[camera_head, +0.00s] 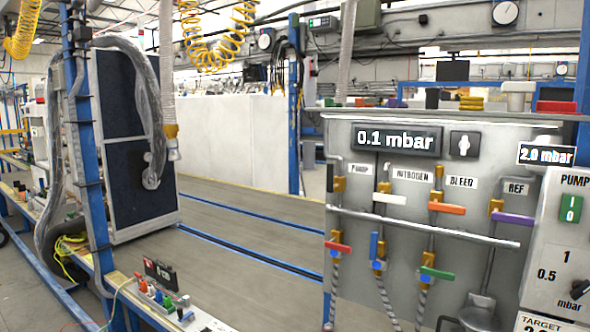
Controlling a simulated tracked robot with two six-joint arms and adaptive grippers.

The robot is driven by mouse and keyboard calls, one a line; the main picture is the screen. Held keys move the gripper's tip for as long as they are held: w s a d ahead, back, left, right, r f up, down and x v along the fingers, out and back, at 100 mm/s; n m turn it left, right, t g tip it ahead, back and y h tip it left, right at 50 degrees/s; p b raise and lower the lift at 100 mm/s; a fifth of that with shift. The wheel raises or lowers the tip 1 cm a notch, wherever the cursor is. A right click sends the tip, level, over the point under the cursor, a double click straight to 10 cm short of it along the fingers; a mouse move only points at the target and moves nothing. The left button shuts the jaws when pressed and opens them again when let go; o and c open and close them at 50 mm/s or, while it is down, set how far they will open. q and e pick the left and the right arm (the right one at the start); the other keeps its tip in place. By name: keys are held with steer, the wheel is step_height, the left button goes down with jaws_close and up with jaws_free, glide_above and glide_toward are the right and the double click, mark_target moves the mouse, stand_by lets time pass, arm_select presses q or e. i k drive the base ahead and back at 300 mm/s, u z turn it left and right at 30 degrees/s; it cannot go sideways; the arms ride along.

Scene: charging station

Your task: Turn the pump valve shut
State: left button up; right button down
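A grey valve panel (470,140) stands at the right with a display reading 0.1 mbar (397,139). The PUMP label (361,169) is at its upper left. Neither of my grippers is in view.
Other handles on the panel are white (390,199), orange (447,208), purple (513,218), red (338,248), blue (373,246) and green (437,273). A pump box (555,255) stands far right. The grey surface (240,230) left of the panel is clear.

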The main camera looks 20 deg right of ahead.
mark_target(330, 170)
steer(key=z, duration=0.25)
steer(key=i, duration=1.05)
steer(key=z, duration=0.85)
